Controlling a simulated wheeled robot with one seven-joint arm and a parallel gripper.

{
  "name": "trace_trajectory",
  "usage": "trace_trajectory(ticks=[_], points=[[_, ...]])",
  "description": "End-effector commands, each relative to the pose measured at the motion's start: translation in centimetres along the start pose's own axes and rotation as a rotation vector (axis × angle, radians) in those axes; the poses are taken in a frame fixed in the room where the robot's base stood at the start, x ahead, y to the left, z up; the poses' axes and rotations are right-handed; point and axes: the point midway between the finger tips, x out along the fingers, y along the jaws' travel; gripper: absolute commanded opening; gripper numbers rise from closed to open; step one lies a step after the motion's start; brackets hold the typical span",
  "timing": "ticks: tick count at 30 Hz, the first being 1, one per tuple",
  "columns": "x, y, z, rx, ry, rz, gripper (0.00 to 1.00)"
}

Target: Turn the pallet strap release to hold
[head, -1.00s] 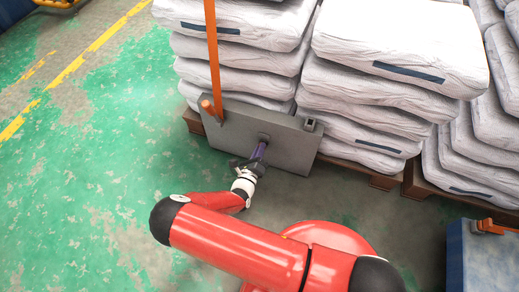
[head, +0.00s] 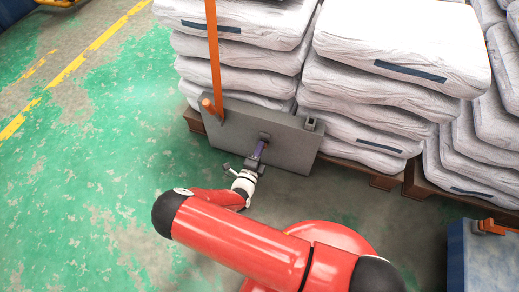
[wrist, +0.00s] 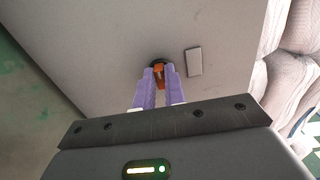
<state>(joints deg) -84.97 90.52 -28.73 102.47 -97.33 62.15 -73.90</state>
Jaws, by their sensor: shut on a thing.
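The pallet strap release shows in the wrist view as a small orange handle (wrist: 159,76) on a dark round hub (wrist: 157,64) on a grey panel (wrist: 110,40). My gripper (wrist: 159,74) has its two purple fingers closed on the handle from both sides. A pale rectangular plate (wrist: 194,62) sits on the panel right of the hub.
An orange strap (head: 213,55) runs up from an orange-brown roller (head: 209,106) at the panel's left. White sacks (head: 240,50) are stacked on pallets (head: 383,183) behind it. A blue box (head: 480,260) stands at the right. The green floor (head: 90,170) at left is clear.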

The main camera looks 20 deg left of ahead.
Motion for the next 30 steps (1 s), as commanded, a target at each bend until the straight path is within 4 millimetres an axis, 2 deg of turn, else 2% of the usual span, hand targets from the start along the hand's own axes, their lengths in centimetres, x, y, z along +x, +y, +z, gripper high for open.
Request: trace_trajectory(ticks=[15, 16, 21, 30], points=[[0.01, 0.05, 0.10, -0.020, -0.002, 0.001, 0.00], [0.01, 0.05, 0.10, -0.020, -0.002, 0.001, 0.13], [0.01, 0.04, 0.06, -0.020, -0.001, 0.001, 0.34], [-0.23, 0.03, 0.05, -0.020, -0.001, 0.001, 0.34]])
